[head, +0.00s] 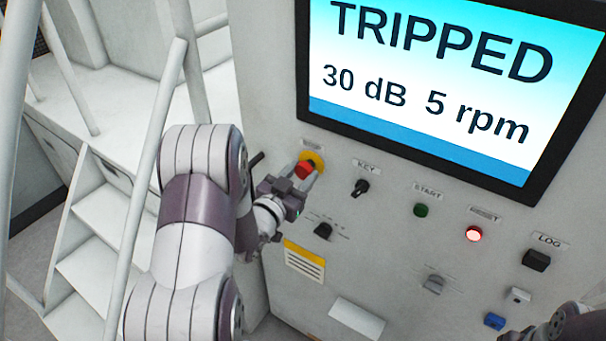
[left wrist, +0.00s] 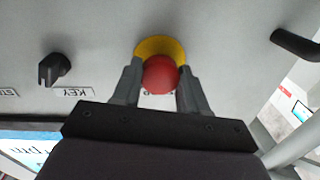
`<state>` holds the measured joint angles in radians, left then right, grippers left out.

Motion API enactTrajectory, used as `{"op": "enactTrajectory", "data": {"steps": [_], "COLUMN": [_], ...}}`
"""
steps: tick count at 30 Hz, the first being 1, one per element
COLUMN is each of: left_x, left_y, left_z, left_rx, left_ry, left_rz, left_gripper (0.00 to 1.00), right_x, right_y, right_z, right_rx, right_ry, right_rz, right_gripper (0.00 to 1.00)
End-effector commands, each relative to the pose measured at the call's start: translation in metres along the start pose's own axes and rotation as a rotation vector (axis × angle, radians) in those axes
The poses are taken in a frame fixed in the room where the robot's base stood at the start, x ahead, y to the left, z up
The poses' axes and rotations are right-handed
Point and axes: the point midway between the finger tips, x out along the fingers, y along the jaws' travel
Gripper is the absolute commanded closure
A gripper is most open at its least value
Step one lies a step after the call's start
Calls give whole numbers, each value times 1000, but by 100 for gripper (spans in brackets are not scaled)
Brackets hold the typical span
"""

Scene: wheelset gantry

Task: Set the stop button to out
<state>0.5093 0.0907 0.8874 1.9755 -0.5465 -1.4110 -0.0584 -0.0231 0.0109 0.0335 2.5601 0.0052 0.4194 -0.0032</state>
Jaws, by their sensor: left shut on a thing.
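The red stop button (head: 305,169) sits on a yellow collar (head: 315,158) at the upper left of the grey panel. My left gripper (head: 304,178) is at the button, with a finger on either side of it. In the left wrist view the red button (left wrist: 160,74) lies between the two fingertips (left wrist: 160,85), and the yellow ring (left wrist: 160,46) shows behind it. The jaws are shut on the button. Whether the button is in or out cannot be told. A dark part of my right arm shows at the lower right of the head view; its gripper's fingers are not visible.
The black key switch (head: 360,188) is close to the right of the button. A black handle (left wrist: 295,45) sticks out on the other side. Below are a black knob (head: 324,231) and a yellow label (head: 304,261). The screen (head: 430,80) reads TRIPPED. Stairs and rails stand left.

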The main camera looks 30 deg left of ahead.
Motion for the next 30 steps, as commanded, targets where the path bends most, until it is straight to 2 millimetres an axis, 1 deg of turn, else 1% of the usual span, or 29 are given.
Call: {"op": "enactTrajectory", "data": {"steps": [4,5,6,7,15,18,20,27,30], "left_x": [0,0,0,0,0,-8,-19,-82,-105], "left_y": [0,0,0,0,0,0,-1,-1,-1], "left_z": [0,0,0,0,0,1,2,3,2], "left_rx": [0,0,0,0,0,1,1,1,0], "left_ry": [-1,-1,-1,-1,-1,-1,-2,-1,-1], "left_rz": [1,1,1,1,1,1,-2,-6,-5], "left_gripper": [100,47,34,30,30,30,30,30,30], "right_x": [-1,-1,-1,-1,0,3,6,22,25], "right_y": [0,0,0,0,0,0,0,0,0], "right_z": [0,0,0,0,0,0,1,2,3], "right_rx": [0,0,0,0,0,0,0,0,0], "right_ry": [0,1,1,1,0,1,0,0,0], "right_rz": [0,0,0,0,0,0,0,0,0], "right_gripper": [57,57,57,57,57,57,57,57,57]}}
